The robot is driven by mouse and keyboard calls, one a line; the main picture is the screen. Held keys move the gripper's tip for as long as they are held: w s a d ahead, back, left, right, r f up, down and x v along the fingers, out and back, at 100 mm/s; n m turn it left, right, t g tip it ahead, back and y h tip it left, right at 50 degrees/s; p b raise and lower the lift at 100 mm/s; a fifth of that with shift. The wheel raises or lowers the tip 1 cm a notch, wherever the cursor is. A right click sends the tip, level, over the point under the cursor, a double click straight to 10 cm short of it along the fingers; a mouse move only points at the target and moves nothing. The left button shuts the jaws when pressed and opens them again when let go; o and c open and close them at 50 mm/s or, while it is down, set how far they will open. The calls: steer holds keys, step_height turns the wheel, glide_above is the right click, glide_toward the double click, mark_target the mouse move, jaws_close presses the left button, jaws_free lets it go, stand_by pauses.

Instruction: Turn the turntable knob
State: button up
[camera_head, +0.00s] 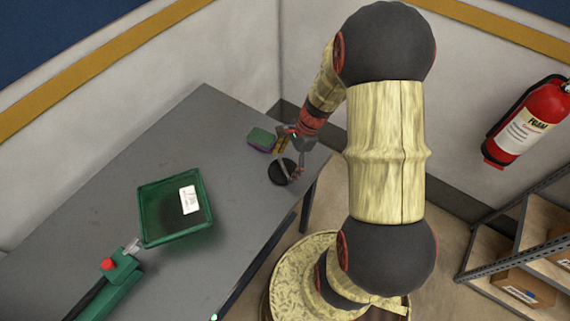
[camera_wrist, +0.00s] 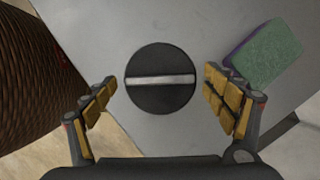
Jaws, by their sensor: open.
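The turntable knob is a round dark disc (camera_wrist: 160,98) with a pale bar across its middle, seen from above in the wrist view. The bar lies nearly level from left to right in that view. In the head view the knob (camera_head: 282,172) sits near the far right corner of the grey table. My gripper (camera_wrist: 158,97) is open, with one yellow-padded finger on each side of the knob. No finger clearly touches the disc; the height gap cannot be told. In the head view my gripper (camera_head: 291,155) is over the knob and partly hides it.
A green and purple sponge-like block (camera_head: 261,139) lies close to the knob, near the right finger in the wrist view. A green bin (camera_head: 150,197) and a green tool with a red knob (camera_head: 117,268) lie on the grey table (camera_head: 120,165). A fire extinguisher (camera_head: 527,122) hangs at right.

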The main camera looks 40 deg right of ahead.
steer(key=shift+c, duration=1.3)
steer(key=c, duration=0.9)
